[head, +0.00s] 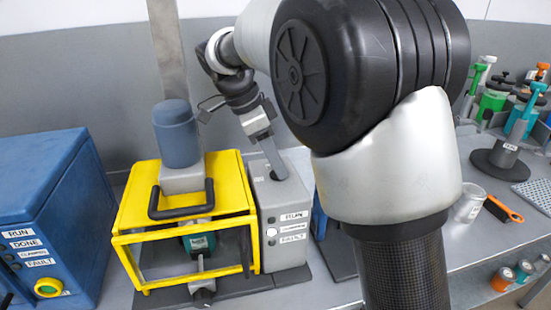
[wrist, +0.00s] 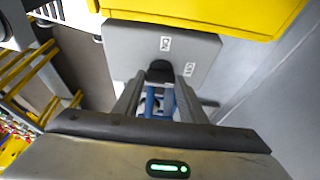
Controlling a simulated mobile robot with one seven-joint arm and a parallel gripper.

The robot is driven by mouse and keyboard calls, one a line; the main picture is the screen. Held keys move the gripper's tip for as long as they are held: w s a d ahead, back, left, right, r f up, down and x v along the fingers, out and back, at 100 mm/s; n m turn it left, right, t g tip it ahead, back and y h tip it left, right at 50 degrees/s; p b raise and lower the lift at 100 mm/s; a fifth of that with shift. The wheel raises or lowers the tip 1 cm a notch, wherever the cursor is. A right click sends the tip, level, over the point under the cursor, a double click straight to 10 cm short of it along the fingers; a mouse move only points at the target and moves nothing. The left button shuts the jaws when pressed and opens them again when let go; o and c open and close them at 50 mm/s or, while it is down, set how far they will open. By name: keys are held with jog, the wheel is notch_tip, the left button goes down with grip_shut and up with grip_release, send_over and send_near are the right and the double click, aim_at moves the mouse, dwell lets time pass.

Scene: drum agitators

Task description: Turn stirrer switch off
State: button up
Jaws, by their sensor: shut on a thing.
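The stirrer's grey control box (head: 285,205) stands against the right side of the yellow guard frame (head: 190,225). In the wrist view the top of the box (wrist: 130,45) carries a dark switch knob (wrist: 160,70). Two small white labels lie beside the knob; their text is turned and hard to read. My gripper (head: 275,168) reaches down to the top of the box from behind. In the wrist view my gripper (wrist: 158,86) has its fingers on either side of the knob, shut on it. The fingers partly hide the knob, so its exact angle is unclear.
A blue cabinet (head: 40,205) with labels and a yellow-ringed button stands at the left. A blue motor (head: 177,133) rises above the yellow frame. At the right are a clear jar (head: 468,203), an orange brush (head: 503,209) and a dark stand (head: 502,160).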

jog(key=o, duration=1.1)
jog(key=shift+c, duration=0.2)
jog(key=p+v, duration=0.2)
jog(key=v, duration=1.5)
jog(key=shift+r+p, duration=0.2)
jog(key=shift+p, duration=0.2)
jog(key=shift+s+a, duration=0.1)
